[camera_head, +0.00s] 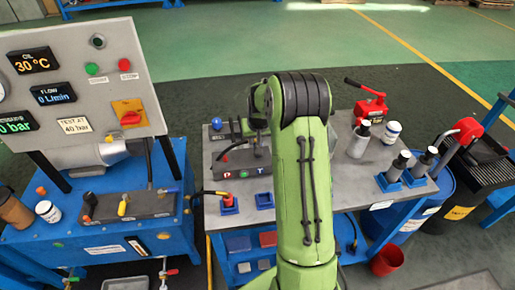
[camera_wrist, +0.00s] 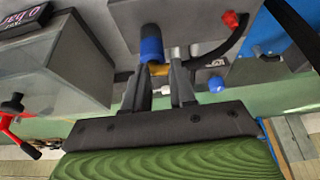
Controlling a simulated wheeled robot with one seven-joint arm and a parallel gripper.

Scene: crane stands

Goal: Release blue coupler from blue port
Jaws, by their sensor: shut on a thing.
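In the wrist view the blue coupler (camera_wrist: 151,46) is a blue ribbed sleeve with a dark end, at the tips of my gripper (camera_wrist: 158,66). The two dark fingers stand on either side of its lower end, where a yellow band (camera_wrist: 158,69) shows. My gripper is shut on it. Whether the coupler is still seated in the blue port cannot be told, as the port is hidden. In the head view my green arm covers the gripper and coupler. The port block (camera_head: 243,173), with lettered marks on its front, shows just left of the arm on the grey bench.
A red-tipped black hose (camera_wrist: 238,30) and a blue ball knob (camera_wrist: 216,84) are close beside the gripper. The gauge panel (camera_head: 75,80) rises at left.

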